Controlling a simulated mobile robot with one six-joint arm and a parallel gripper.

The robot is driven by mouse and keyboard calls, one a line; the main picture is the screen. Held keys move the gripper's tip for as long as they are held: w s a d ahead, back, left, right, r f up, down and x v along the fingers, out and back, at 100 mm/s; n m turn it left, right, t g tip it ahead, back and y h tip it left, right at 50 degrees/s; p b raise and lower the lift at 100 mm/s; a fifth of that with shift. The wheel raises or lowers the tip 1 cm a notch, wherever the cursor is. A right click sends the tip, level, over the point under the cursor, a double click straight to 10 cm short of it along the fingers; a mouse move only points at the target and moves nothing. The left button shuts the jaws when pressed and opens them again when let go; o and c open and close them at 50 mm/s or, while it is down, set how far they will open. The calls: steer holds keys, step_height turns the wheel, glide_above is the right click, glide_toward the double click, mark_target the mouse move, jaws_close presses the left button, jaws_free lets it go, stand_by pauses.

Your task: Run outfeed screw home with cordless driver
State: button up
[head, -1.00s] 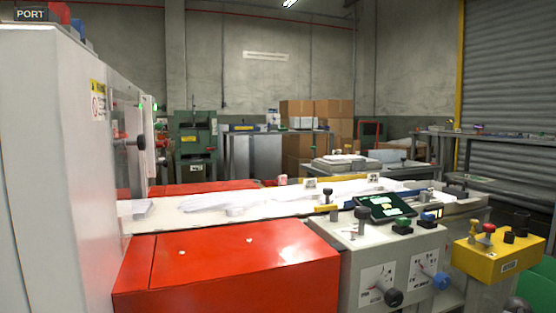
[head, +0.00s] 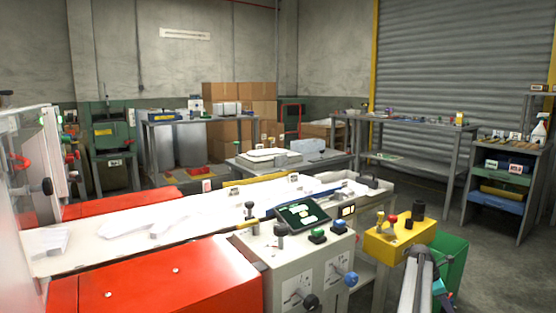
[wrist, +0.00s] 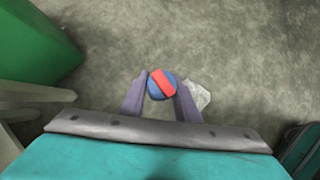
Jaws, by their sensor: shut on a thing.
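In the wrist view, my gripper (wrist: 161,88) is shut on a round blue thing with a red band (wrist: 162,84), seen end on. I cannot tell from this angle whether it is the cordless driver. Grey floor shows beyond it. In the head view, part of my arm shows at the lower right, and the held thing cannot be made out. The machine's outfeed bed (head: 80,258) carries white film or sheets. Its grey control box (head: 262,262) has a screen, a black knob (head: 310,301) and a blue knob (head: 350,279). I cannot pick out the outfeed screw.
A yellow box (head: 385,244) with knobs stands right of the control box, near a green bin (head: 452,262). A red cover (head: 170,275) fills the lower left. Grey benches (head: 400,122) and a shelf unit (head: 497,205) stand behind. Open floor lies at the right.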

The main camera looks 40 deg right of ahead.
step_height(320, 180, up, 47)
steer(key=p, duration=4.6)
steer(key=shift+s, duration=0.15)
